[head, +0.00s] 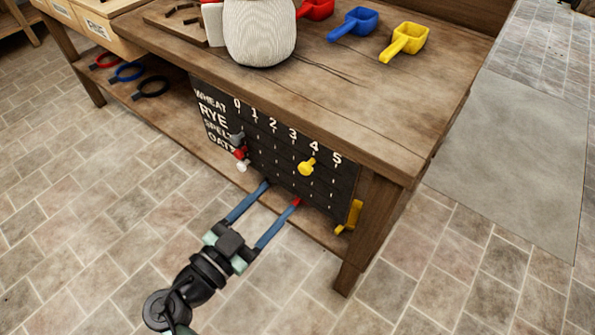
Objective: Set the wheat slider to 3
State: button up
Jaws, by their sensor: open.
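A black slider board (330,190) hangs on the front of the wooden bench, with columns 0 to 5 and rows WHEAT, RYE, SPELT and OATS. A yellow knob (307,167) stands out from the top row, apparently WHEAT, at about column 4. A dark grey knob (237,138), a red knob (240,153) and a white knob (243,166) sit near column 0, apparently on the lower rows. My gripper (281,192) is open and empty, its blue fingers in front of the board's lower edge, below and left of the yellow knob. Its fingers cover part of the lower board.
The bench top (390,110) carries a pale sack (260,35), a blue scoop (354,23), a yellow scoop (404,42) and a red scoop (316,9). A yellow piece (350,217) is at the board's right end, beside the bench leg (362,230). The tiled floor in front is clear.

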aim_at(302, 171)
jog(key=x, duration=0.8)
jog(key=shift+c, duration=0.3)
grip_shut()
jog(key=shift+a, duration=0.1)
dwell(0.9)
